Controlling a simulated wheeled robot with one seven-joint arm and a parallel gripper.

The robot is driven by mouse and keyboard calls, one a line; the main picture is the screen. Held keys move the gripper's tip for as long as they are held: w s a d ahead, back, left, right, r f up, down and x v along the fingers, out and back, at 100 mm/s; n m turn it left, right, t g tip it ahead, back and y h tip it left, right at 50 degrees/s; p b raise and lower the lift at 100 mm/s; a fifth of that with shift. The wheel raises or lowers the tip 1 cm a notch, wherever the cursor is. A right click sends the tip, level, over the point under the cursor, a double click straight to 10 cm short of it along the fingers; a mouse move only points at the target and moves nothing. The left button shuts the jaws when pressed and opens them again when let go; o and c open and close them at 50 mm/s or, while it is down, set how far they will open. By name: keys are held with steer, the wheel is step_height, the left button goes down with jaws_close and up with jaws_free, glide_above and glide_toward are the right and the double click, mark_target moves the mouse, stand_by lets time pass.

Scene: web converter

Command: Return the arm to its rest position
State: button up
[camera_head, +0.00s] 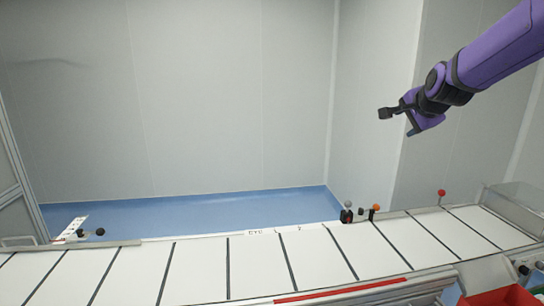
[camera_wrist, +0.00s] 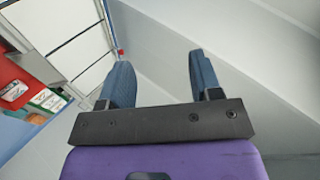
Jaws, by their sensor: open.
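My purple arm enters the head view from the upper right. My gripper (camera_head: 397,120) hangs in the air in front of the grey wall, well above the white conveyor (camera_head: 205,268). In the wrist view, the two blue-grey fingers of my gripper (camera_wrist: 160,80) stand apart with nothing between them. The gripper touches nothing that I can see. The conveyor with its dark cross lines also shows at the upper left of the wrist view (camera_wrist: 60,25).
A red bin (camera_head: 505,296) stands at the lower right. Small knobs (camera_head: 360,213) and a red-topped knob (camera_head: 441,194) stand along the conveyor's far edge. A clear box (camera_head: 515,205) is at the right end. The space around the gripper looks free.

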steer(key=s+a+f+n+g, duration=0.1)
steer(key=s+n, duration=0.3)
steer(key=s, duration=0.8)
steer(key=s+a+f+n+g, duration=0.2)
steer(key=s+n, duration=0.3)
steer(key=s, duration=0.8)
steer(key=s+a+f+n+g, duration=0.1)
steer(key=s+n, duration=0.4)
steer(key=s, duration=0.7)
steer(key=shift+s+a+f+g+y, duration=0.2)
steer(key=shift+s+a+g+y, duration=0.15)
steer(key=shift+g, duration=0.45)
